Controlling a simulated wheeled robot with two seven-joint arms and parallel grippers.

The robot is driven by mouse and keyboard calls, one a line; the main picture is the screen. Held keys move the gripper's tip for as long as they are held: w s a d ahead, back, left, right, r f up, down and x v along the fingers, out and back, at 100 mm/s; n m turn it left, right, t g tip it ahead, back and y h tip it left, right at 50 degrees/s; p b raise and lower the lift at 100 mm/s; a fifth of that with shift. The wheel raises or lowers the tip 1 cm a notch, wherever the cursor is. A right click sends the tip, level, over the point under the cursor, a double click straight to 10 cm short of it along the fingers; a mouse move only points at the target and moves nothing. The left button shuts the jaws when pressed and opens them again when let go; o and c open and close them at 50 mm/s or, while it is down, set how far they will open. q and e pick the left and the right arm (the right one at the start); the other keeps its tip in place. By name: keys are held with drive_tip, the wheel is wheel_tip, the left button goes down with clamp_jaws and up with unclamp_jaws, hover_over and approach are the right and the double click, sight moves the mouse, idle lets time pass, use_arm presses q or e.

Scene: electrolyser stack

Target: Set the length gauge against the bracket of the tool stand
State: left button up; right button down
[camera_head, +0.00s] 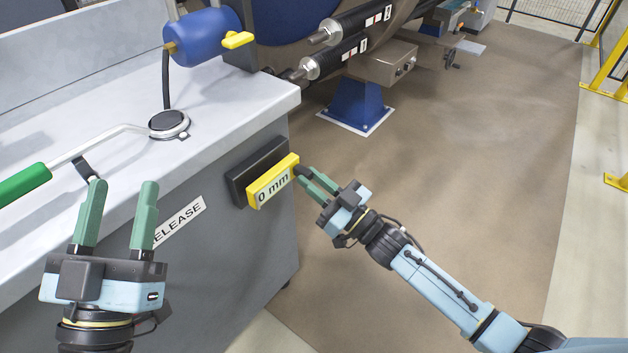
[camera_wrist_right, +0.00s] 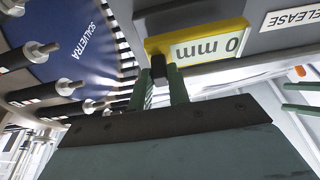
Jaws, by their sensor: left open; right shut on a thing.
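The length gauge (camera_head: 273,182) is a yellow block whose white face reads "0 mm". My right gripper (camera_head: 311,179) is shut on its short dark grip at the right end. The dark bracket (camera_head: 236,184) is on the side of the grey tool stand (camera_head: 230,245). The gauge is right in front of the bracket, and looks close against it; any small gap is hidden. In the right wrist view the gauge (camera_wrist_right: 205,44) lies along the dark bracket (camera_wrist_right: 190,14). My left gripper (camera_head: 120,205) is open and empty in front of the stand's left part.
A green-handled tool (camera_head: 25,184) lies on the stand top near my left gripper. A round black-rimmed piece (camera_head: 169,124) and a blue cylinder with yellow lever (camera_head: 203,37) are further back. Stack rods (camera_head: 340,58) and a blue foot (camera_head: 357,103) stand behind. Floor at right is clear.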

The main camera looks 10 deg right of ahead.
drive_tip(key=shift+w+a, duration=0.35)
drive_tip(key=shift+w, duration=0.1)
idle(0.6)
drive_tip(key=c, duration=1.3)
unclamp_jaws()
drive_tip(key=shift+o, duration=0.2)
